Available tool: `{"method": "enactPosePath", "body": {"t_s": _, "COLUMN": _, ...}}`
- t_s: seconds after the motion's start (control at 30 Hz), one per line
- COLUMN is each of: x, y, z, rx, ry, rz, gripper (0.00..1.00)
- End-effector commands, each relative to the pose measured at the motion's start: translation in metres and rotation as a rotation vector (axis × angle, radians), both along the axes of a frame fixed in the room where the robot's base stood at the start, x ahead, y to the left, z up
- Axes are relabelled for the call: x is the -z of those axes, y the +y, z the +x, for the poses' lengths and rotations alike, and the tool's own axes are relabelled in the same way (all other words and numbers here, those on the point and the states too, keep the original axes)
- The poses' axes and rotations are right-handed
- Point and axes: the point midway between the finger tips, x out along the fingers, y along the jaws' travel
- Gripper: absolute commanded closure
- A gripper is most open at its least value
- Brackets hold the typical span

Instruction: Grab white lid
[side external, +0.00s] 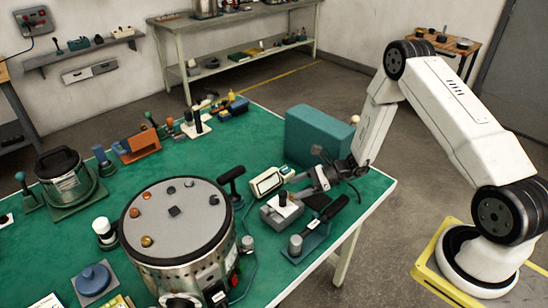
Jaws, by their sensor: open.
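A small dark jar with a white cap (101,225) stands on the green table left of the large metal drum; this cap is the clearest white lid-like thing in view. My gripper (300,185) is at the right side of the table, low over the small devices there. It is open, and I see nothing held in it. The drum stands between my gripper and the white cap. The fingertips are small and partly mixed with the devices, so contact cannot be told.
The large metal drum (178,220) with knobs on its grey top fills the front middle. A teal case (318,137) stands behind. A black-lidded pot (66,178) is at left.

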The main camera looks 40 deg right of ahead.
Motion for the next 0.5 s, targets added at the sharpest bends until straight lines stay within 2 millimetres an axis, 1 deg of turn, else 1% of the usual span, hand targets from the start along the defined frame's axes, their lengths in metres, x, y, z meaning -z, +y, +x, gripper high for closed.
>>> {"method": "enactPosePath", "body": {"t_s": 0.03, "x": 0.002, "y": 0.005, "z": 0.002, "rx": -0.004, "ry": 0.001, "rz": 0.000, "gripper": 0.22}}
{"method": "enactPosePath", "body": {"t_s": 0.13, "x": 0.005, "y": 0.010, "z": 0.006, "rx": -0.003, "ry": 0.002, "rz": 0.000, "gripper": 0.22}}
{"method": "enactPosePath", "body": {"t_s": 0.37, "x": 0.006, "y": 0.013, "z": 0.008, "rx": -0.002, "ry": 0.001, "rz": 0.000, "gripper": 0.22}}
{"method": "enactPosePath", "body": {"t_s": 0.5, "x": 0.008, "y": 0.018, "z": 0.010, "rx": -0.004, "ry": 0.001, "rz": 0.000, "gripper": 0.22}}
